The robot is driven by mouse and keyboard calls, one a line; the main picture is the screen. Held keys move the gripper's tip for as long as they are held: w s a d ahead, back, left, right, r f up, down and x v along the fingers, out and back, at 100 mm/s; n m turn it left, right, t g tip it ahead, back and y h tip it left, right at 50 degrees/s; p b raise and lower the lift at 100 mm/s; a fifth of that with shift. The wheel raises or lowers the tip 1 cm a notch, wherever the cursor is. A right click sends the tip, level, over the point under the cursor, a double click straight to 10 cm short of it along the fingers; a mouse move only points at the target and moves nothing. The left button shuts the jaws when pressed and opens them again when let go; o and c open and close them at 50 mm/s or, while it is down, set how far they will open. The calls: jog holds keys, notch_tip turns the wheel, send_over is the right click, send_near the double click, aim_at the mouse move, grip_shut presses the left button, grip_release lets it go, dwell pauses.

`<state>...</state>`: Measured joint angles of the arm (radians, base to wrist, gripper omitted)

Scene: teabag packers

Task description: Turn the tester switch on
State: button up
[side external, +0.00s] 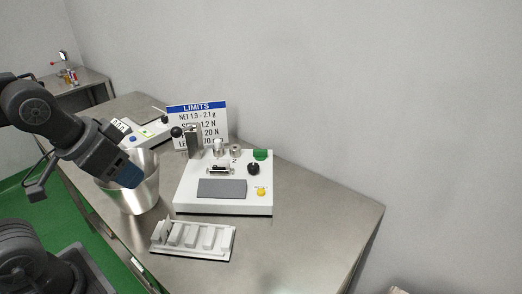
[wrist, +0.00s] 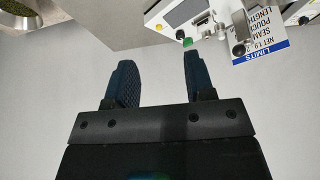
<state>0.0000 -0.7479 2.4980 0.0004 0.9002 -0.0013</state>
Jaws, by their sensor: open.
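The tester is a white box (side external: 182,204) on the steel table, with a grey pad, a yellow button (side external: 261,191), a black knob (side external: 253,168) and a green part (side external: 260,154) on its right side. I cannot tell for sure which of these is the switch, or its position. The green part also shows in the wrist view (wrist: 187,42), at the tester's edge. My gripper (side external: 130,176) is open, left of the tester and apart from it, at the metal bucket's mouth in the side view. In the wrist view my gripper (wrist: 163,68) has nothing between its fingers.
The metal bucket (side external: 137,197) stands left of the tester. A white slotted tray (side external: 193,239) lies in front. A LIMITS sign (side external: 199,119) stands behind, and a lever with a dark ball (side external: 176,132) rises at the tester's back left. The table's right side (side external: 320,215) is clear.

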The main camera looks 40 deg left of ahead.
jog(key=o, duration=0.6)
jog(key=w+r, duration=0.1)
jog(key=w, duration=0.3)
jog(key=w+r+n, duration=0.1)
jog(key=w+r, duration=0.1)
jog(key=w, duration=0.2)
jog(key=w+a+r+n, duration=0.1)
jog(key=w, duration=0.3)
jog(key=shift+w+a+r+g+y, duration=0.1)
jog(key=shift+w+r+g+y, duration=0.05)
jog(key=shift+g+y, duration=0.15)
jog(key=shift+c, duration=0.2)
jog(key=n+g+y, duration=0.1)
jog(key=n+y, duration=0.1)
jog(key=n, duration=0.3)
send_over(260, 150)
jog(key=s+d, duration=0.3)
jog(key=s, duration=0.1)
notch_tip(260, 150, down, 18)
jog(key=x, duration=1.3)
jog(key=shift+s, duration=0.2)
jog(key=shift+c, duration=0.5)
jog(key=c, duration=0.8)
